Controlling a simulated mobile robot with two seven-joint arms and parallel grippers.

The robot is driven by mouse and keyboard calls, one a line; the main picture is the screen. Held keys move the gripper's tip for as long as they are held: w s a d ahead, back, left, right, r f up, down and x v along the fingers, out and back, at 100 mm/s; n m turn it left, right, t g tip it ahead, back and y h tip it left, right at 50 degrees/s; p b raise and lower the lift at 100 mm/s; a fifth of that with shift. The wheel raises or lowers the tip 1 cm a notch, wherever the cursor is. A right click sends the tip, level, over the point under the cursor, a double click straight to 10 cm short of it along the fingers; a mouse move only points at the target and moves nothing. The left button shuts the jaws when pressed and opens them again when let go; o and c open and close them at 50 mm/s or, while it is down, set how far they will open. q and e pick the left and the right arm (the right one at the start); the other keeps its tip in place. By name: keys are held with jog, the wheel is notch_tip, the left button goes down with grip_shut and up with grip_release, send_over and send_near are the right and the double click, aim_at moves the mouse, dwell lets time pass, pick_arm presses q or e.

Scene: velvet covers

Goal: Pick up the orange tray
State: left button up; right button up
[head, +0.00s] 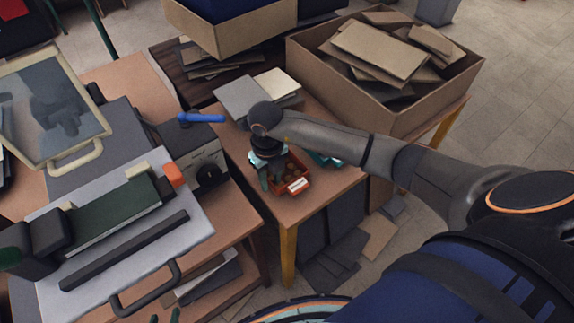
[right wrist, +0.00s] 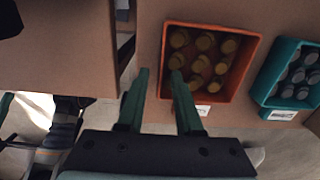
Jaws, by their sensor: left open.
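The orange tray (head: 292,181) sits on the small brown table, holding several round-topped items. It also shows in the right wrist view (right wrist: 250,70). My right gripper (head: 266,180) is over the tray's left side, pointing down. In the right wrist view my right gripper (right wrist: 160,72) has its green fingers apart, with the tray's left wall between them in the picture; I cannot tell whether they touch it. Of my left gripper (head: 165,318), only green fingertips show at the bottom edge of the head view, apart and away from the tray.
A teal tray (right wrist: 265,95) with several items stands right of the orange one, partly hidden by my right arm in the head view. Grey and cream covers (head: 245,95) lie behind. A press-like machine (head: 110,225) fills the left. A cardboard box (head: 400,110) stands behind right.

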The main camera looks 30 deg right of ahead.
grip_shut()
dwell(1.2)
